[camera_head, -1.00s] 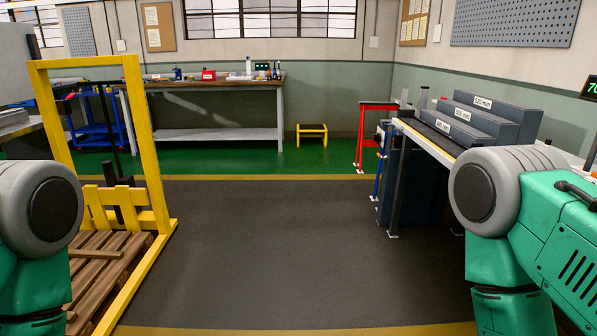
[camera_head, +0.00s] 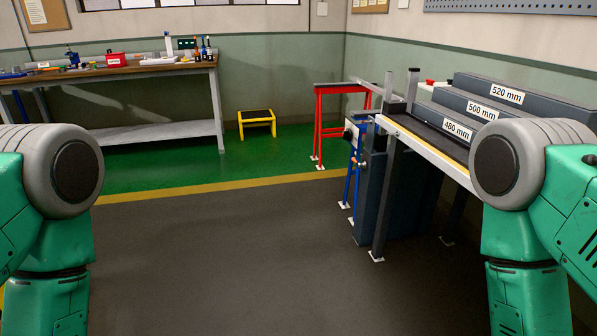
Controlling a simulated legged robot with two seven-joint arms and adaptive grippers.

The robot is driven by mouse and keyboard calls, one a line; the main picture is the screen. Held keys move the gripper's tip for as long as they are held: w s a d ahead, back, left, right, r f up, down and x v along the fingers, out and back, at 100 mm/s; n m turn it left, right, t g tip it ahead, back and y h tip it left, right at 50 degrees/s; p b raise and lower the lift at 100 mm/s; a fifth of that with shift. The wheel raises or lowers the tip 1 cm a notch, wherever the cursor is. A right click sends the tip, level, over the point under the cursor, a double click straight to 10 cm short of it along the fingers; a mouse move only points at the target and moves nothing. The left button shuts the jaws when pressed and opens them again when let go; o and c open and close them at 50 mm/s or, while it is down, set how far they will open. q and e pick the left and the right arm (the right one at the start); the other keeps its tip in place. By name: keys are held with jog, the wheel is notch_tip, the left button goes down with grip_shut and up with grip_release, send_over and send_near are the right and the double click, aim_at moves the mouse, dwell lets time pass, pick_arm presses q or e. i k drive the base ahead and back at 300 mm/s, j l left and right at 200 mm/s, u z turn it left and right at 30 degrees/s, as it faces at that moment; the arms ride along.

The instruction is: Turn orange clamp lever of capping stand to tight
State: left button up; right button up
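I cannot make out an orange clamp lever in this view, and I cannot tell which stand is the capping stand. A red stand (camera_head: 317,122) with a grey top is near the back wall, right of centre. A blue-legged stand (camera_head: 357,165) with a white box on it is closer, partly hidden beside the dark machine table. Small tools on the back workbench are too small to identify surely. Only the upper parts of my two arms show, at the left and right edges; both grippers are out of view.
A workbench (camera_head: 160,131) stands along the back wall at left. A yellow step stool (camera_head: 256,122) is beside it. At right, the machine table (camera_head: 409,141) holds dark stepped blocks (camera_head: 500,97) marked 480, 500 and 520 mm. The grey floor (camera_head: 225,250) ahead is clear.

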aim_at(364, 165)
jog(key=i+j+z, duration=0.6)
jog(key=i, duration=0.15)
jog(key=i+z, duration=0.1)
jog(key=z, duration=0.4)
jog(key=i+j+z, duration=0.6)
jog(key=j, duration=0.4)
jog(key=i+j+z, duration=0.2)
jog(key=i+j, duration=0.15)
jog(key=j, duration=0.2)
jog(key=i+j, duration=0.2)
jog(key=j, duration=0.2)
jog(key=i+j, duration=0.15)
jog(key=j, duration=0.2)
jog(key=i+j, duration=0.15)
jog(key=j, duration=0.25)
jog(key=i+j, duration=0.15)
jog(key=j, duration=0.2)
jog(key=z, duration=0.05)
